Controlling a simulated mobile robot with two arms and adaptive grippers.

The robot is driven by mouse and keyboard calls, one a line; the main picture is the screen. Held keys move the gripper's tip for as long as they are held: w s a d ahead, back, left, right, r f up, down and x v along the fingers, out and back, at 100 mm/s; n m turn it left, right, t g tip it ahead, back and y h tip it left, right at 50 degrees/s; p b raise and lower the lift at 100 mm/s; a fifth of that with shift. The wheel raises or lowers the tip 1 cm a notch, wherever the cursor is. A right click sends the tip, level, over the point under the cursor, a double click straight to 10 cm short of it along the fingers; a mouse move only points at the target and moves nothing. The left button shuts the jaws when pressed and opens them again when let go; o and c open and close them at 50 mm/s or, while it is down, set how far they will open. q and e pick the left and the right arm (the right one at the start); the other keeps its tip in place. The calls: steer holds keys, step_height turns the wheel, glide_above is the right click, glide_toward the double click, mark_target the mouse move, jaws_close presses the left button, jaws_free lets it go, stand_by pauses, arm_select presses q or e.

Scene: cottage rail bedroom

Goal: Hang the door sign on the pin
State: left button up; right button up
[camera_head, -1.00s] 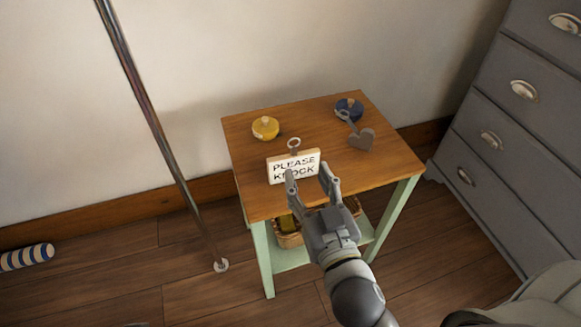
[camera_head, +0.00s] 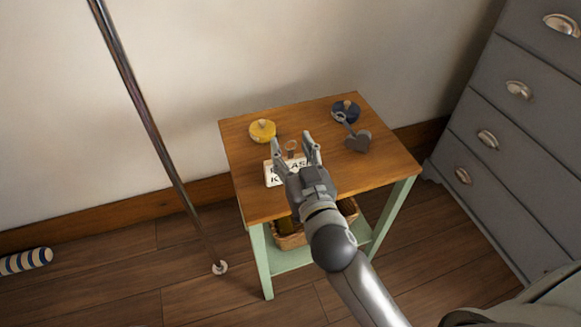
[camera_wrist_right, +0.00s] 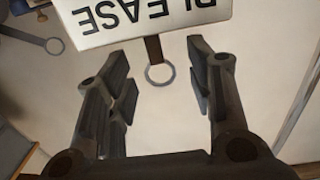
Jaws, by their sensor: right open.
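The white door sign (camera_head: 271,175), lettered "PLEASE KNOCK", is on the wooden side table, partly hidden behind my right gripper. A stem with a ring (camera_head: 291,146) rises from its top edge. My right gripper (camera_head: 293,152) is open, with its fingers over the sign and around the ring area. In the right wrist view the sign (camera_wrist_right: 150,17) appears upside down at the top. Its ring (camera_wrist_right: 160,74) shows between the spread fingers (camera_wrist_right: 158,62), touching neither. I cannot make out the pin. My left gripper is not in view.
The side table (camera_head: 380,175) also holds a yellow round object (camera_head: 262,130), a blue round object (camera_head: 346,111) and a grey heart-shaped piece (camera_head: 358,141). A basket (camera_head: 290,238) sits on its lower shelf. A metal pole (camera_head: 160,138) stands left; grey drawers (camera_head: 500,150) stand right.

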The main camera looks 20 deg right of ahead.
steer(key=shift+w, duration=0.8)
jaws_close()
